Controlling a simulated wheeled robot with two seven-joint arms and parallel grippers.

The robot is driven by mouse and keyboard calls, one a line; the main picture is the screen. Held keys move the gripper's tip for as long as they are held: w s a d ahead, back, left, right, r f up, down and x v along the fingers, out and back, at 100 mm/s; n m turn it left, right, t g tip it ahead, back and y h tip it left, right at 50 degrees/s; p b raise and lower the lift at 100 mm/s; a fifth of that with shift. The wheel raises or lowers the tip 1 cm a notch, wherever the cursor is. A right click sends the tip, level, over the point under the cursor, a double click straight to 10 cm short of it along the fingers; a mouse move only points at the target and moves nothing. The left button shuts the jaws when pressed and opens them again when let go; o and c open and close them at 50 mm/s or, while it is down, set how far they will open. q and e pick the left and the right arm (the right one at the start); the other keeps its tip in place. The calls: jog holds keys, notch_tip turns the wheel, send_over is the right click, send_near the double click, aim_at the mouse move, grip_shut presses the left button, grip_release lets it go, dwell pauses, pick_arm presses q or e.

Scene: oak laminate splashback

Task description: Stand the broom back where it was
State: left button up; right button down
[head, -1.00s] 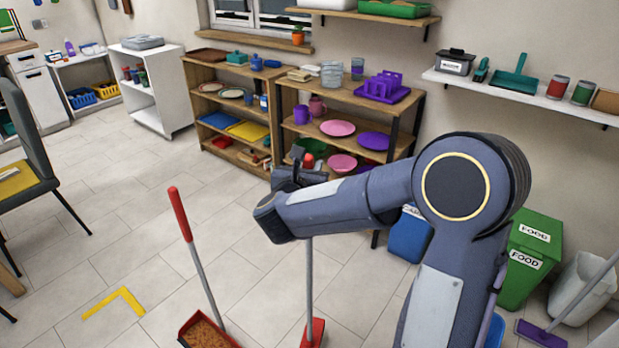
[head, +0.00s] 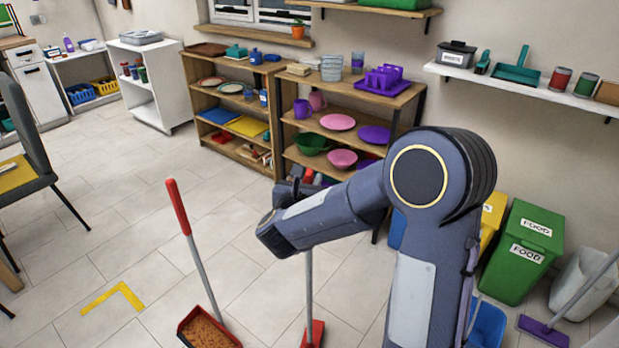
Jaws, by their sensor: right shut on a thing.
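The broom has a grey pole and a red head (head: 313,333) and stands about upright on or just over the floor in the lower middle of the head view. My right gripper (head: 303,188) is shut on the upper part of its pole, and my forearm hides part of the pole. A bit of red handle shows beside the fingers. A long-handled red dustpan (head: 207,332) with brown crumbs in it stands just left of the broom. A yellow corner mark (head: 113,296) lies on the floor farther left, with nothing on it. My left gripper is out of view.
Wooden shelves (head: 345,105) with dishes stand behind my gripper. A green food bin (head: 522,250), a yellow bin (head: 490,222) and a purple mop (head: 543,331) are at the right. A chair (head: 45,165) is at the left. The floor between is clear.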

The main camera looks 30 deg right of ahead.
jog(key=shift+f+b, duration=0.45)
jog(key=shift+b, duration=0.4)
dwell(0.5)
